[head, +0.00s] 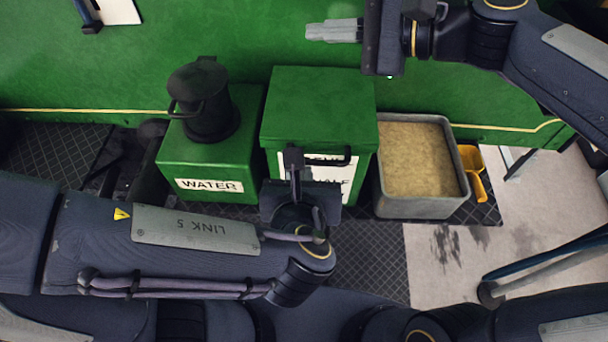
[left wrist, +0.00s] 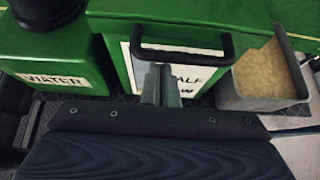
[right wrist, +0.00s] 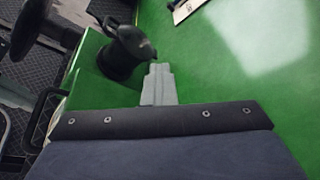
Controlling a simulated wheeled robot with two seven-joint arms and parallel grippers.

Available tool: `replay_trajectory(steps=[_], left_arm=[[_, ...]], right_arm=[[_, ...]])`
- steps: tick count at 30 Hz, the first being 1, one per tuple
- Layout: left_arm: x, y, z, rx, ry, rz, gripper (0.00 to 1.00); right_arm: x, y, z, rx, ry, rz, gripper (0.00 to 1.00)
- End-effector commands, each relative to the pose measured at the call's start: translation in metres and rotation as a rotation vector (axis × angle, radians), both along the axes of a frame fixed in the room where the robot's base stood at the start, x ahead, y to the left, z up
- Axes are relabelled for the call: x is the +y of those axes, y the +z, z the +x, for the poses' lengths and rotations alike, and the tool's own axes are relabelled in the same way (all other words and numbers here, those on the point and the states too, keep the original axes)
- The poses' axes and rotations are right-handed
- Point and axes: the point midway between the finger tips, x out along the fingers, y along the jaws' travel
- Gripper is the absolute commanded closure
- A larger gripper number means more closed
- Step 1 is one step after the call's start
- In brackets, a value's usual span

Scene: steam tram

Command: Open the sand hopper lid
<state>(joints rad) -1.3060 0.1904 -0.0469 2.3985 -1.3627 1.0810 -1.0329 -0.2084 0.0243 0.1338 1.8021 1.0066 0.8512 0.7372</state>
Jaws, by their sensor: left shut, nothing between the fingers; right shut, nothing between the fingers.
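The sand hopper is a green box with a flat green lid (head: 320,105), which lies closed in the head view. A black bar handle (left wrist: 182,52) runs along the lid's front edge, above a partly hidden white label (head: 343,178). My left gripper (head: 293,158) is shut and empty in front of the hopper. In the left wrist view its fingers (left wrist: 157,85) point up at the handle, just below or under it; contact cannot be told. My right gripper (head: 334,30) is shut and empty, above and behind the hopper by the green wall; its fingers show in the right wrist view (right wrist: 158,84).
A green WATER box (head: 190,165) with a black can (head: 205,105) stands left of the hopper. A grey bin of sand (head: 415,155) stands close on its right, with a yellow scoop (head: 472,170) beyond it. A green wall (head: 220,35) rises behind.

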Motion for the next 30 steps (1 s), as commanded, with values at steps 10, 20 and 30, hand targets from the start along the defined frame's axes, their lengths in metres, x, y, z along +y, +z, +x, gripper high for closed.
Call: replay_trajectory(steps=[10,20,30], left_arm=[[0.0,0.016,-0.001,-0.001,0.0,0.0,1.0],[0.0,0.016,-0.001,-0.001,0.0,0.0,1.0],[0.0,0.016,-0.001,-0.002,-0.001,-0.001,1.0]], right_arm=[[0.0,0.0,0.0,0.0,0.0,0.0,1.0],[0.0,0.0,0.0,0.0,0.0,0.0,0.79],[0.0,0.0,0.0,0.0,0.0,0.0,0.67]])
